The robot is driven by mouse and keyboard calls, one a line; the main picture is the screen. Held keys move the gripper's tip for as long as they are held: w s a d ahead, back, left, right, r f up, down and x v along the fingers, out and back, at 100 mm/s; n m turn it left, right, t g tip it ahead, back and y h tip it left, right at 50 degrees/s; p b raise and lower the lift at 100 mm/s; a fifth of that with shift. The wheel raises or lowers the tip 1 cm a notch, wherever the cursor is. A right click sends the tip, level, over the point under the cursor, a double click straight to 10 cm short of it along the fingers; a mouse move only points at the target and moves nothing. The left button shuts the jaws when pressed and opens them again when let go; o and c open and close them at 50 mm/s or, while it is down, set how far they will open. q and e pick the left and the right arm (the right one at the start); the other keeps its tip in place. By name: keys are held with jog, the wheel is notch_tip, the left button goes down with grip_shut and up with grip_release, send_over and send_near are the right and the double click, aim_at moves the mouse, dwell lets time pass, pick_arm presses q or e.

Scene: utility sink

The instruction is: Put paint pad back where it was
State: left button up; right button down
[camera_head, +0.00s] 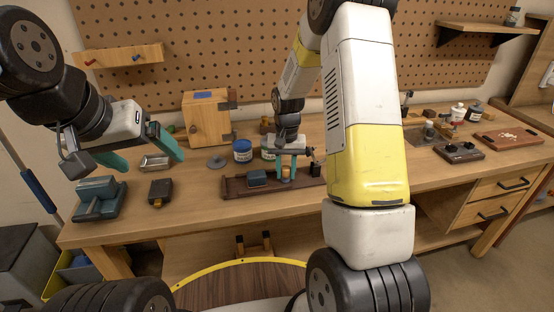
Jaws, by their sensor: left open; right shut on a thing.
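My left gripper (150,160) is open and empty, with its teal fingers spread above the left part of the bench. My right gripper (290,176) is over a long dark tray (236,190) and is shut on a small orange-brown thing (286,172). The fingers hide much of that thing, and I cannot tell whether it is the paint pad or touches the tray. A blue-grey block (257,179) lies in the tray just left of the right gripper. A dark block with an orange end (160,190) lies on the bench left of the tray.
A teal-grey tool (99,200) and a metal dish (156,162) are at the left. A blue jar (242,151) and a wooden box (206,117) stand behind the tray. A dark two-knob unit (459,151) and a brown board (505,137) are at the right.

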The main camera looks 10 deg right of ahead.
aim_at(286, 167)
jog(key=c, duration=1.1)
grip_release()
jog(key=shift+f, duration=0.1)
notch_tip(286, 167, up, 12)
jog(key=s+r+n+t+y, duration=0.1)
jog(key=s+r+t, duration=0.2)
jog(key=s+r, duration=0.85)
jog(key=shift+s+a+r+n+t+y, duration=0.2)
jog(key=shift+s+a+r+n+t, duration=0.25)
jog(key=shift+s, duration=1.65)
jog(key=shift+s+a+r+n+t+y, duration=0.25)
jog(key=shift+s+r+t, duration=0.35)
jog(key=shift+s, duration=1.55)
jog(key=shift+s+a+r+n+t+y, duration=0.15)
jog(key=shift+s+a+r+n+t, duration=0.35)
jog(key=shift+s, duration=1.6)
jog(key=shift+d, duration=0.1)
